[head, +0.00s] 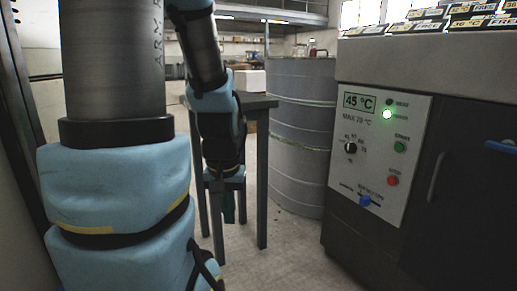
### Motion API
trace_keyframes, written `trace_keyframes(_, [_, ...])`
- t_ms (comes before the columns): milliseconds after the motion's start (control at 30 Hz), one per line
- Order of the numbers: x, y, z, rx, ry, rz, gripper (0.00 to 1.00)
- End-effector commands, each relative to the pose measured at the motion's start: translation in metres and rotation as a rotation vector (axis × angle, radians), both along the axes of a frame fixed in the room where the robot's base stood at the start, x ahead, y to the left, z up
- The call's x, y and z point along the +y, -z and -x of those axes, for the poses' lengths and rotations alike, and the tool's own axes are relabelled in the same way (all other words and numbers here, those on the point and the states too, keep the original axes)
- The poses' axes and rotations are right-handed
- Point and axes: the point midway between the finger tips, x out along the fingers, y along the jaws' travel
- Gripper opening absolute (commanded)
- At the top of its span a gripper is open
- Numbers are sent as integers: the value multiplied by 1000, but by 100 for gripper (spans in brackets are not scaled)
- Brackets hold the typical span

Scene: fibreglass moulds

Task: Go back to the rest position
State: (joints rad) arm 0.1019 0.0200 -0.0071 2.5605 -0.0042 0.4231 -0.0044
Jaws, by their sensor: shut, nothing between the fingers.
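My gripper (228,208) hangs low in the head view, left of the middle, at the end of my arm. Its fingers point down and are shut, with nothing held. They are small and dark here, so their detail is hard to see. The gripper is in front of a dark table (258,103) and clear of the grey oven-like cabinet on the right.
The cabinet's control panel (376,225) shows 45 °C and a lit green lamp (387,114). Several labelled blocks (467,24) stand on top. A grey drum (300,130) stands behind. Open floor (285,245) lies between table and cabinet.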

Motion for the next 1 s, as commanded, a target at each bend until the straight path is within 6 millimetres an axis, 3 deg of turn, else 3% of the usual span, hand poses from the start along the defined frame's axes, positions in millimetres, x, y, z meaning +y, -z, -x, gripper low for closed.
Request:
trace_keyframes(33, [0,-28,0,0,0,0,0])
trace_keyframes(700, [0,-235,0,-1,-1,0,0])
trace_keyframes(900, [0,-285,0,-1,-1,0,0])
trace_keyframes(1000, [0,-300,0,-1,-1,0,0])
